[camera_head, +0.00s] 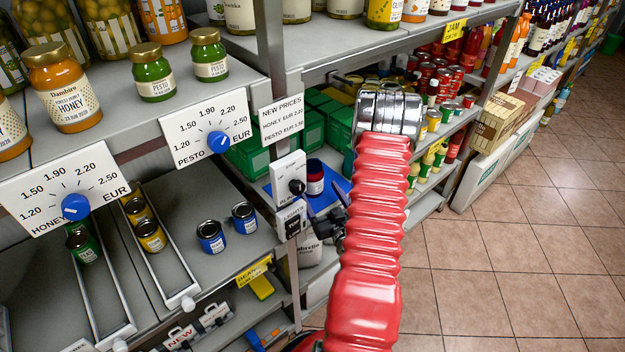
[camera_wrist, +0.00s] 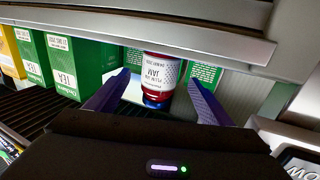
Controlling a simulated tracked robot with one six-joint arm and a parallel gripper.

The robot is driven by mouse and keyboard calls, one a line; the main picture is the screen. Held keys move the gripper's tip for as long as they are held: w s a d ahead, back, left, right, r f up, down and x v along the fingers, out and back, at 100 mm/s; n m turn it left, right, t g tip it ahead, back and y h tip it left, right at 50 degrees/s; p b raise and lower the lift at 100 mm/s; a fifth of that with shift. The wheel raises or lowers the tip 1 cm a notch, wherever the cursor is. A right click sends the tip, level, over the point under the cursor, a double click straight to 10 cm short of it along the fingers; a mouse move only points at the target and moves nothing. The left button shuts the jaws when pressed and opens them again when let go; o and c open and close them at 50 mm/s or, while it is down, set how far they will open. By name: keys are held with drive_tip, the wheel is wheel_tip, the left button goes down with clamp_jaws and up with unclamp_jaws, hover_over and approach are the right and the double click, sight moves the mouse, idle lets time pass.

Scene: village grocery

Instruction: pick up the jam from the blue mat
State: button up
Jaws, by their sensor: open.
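The jam (camera_wrist: 160,70) is a small red jar with a white label. It stands upright ahead of my gripper (camera_wrist: 157,83) in the wrist view, between the lines of the two fingers. The fingers are spread apart and nothing is held. In the head view the jam (camera_head: 315,177) stands on the blue mat (camera_head: 325,209) on a shelf, left of my red arm. Part of the mat is hidden by my arm and gripper. In the wrist view the jar's foot is dim and bluish, and I cannot tell whether the fingertips reach beside the jar.
Green tea boxes (camera_wrist: 74,65) stand left of and behind the jam. A shelf board (camera_wrist: 150,33) runs close above. A switch panel (camera_head: 289,180) is on the post left of the jam. Price dials and blue tins (camera_head: 211,237) are further left. Floor is clear at right.

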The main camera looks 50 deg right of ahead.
sight(313, 179)
drive_tip(key=shift+w+d, duration=0.3)
drive_tip(key=shift+w, duration=0.35)
drive_tip(key=shift+x, duration=2.6)
drive_tip(key=shift+r, duration=0.15)
drive_tip(key=shift+c, duration=0.4)
drive_tip(key=c, duration=1.5)
